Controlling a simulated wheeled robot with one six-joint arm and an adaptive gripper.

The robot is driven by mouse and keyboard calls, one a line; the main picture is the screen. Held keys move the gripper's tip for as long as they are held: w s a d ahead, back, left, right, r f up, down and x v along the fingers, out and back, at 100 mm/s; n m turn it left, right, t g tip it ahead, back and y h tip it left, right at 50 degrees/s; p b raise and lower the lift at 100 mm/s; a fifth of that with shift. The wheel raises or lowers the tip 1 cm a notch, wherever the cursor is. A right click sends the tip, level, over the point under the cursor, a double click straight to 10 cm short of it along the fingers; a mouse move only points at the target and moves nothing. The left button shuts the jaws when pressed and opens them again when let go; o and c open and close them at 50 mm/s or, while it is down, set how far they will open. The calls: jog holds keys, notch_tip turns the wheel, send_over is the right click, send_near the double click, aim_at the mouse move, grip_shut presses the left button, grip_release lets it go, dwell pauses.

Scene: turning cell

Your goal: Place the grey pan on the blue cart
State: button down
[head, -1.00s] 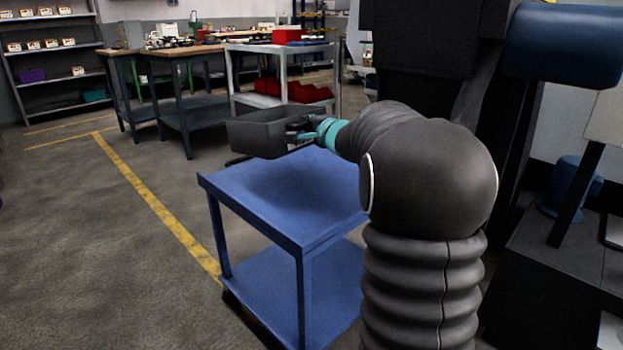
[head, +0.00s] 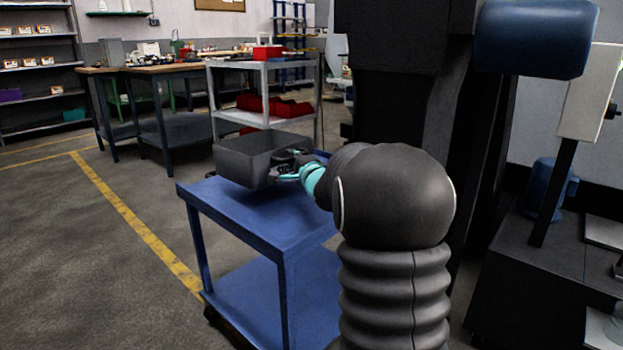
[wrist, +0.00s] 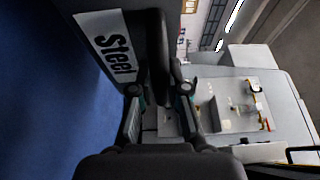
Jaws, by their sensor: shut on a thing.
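The grey pan (head: 243,163) is an open rectangular box, seen in the head view above the top shelf of the blue cart (head: 265,228). My gripper (head: 285,172) is shut on the pan's near right side. The pan looks close above the cart top, with its shadow beneath; I cannot tell if it touches. The cart's blue surface (wrist: 50,110) fills the left of that view.
A grey metal cart (head: 262,66) with red bins (head: 285,108) stands behind the blue cart. Workbenches (head: 165,70) and a shelf rack (head: 35,60) are farther back. A dark machine (head: 400,110) stands at the right. The floor left of the cart is clear.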

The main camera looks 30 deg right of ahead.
aim_at(289, 171)
notch_tip(289, 171, down, 6)
jog(key=shift+w+d+r+b, duration=0.1)
jog(key=shift+d+r+b, duration=0.1)
jog(key=shift+b, duration=0.25)
jog(key=d, duration=0.1)
jog(key=w+d, duration=0.1)
jog(key=shift+d+r, duration=0.2)
jog(key=shift+d, duration=0.1)
jog(key=shift+w+d, duration=0.25)
jog(key=shift+d, duration=0.4)
jog(key=d, duration=0.1)
jog(key=w+d, duration=0.1)
jog(key=d, duration=0.1)
jog(key=shift+w+d, duration=0.1)
jog(key=shift+d, duration=0.15)
jog(key=shift+a+f, duration=0.1)
jog(key=shift+f, duration=0.5)
jog(key=c, duration=1.2)
grip_release()
jog(key=shift+a, duration=0.1)
jog(key=shift+o, duration=0.2)
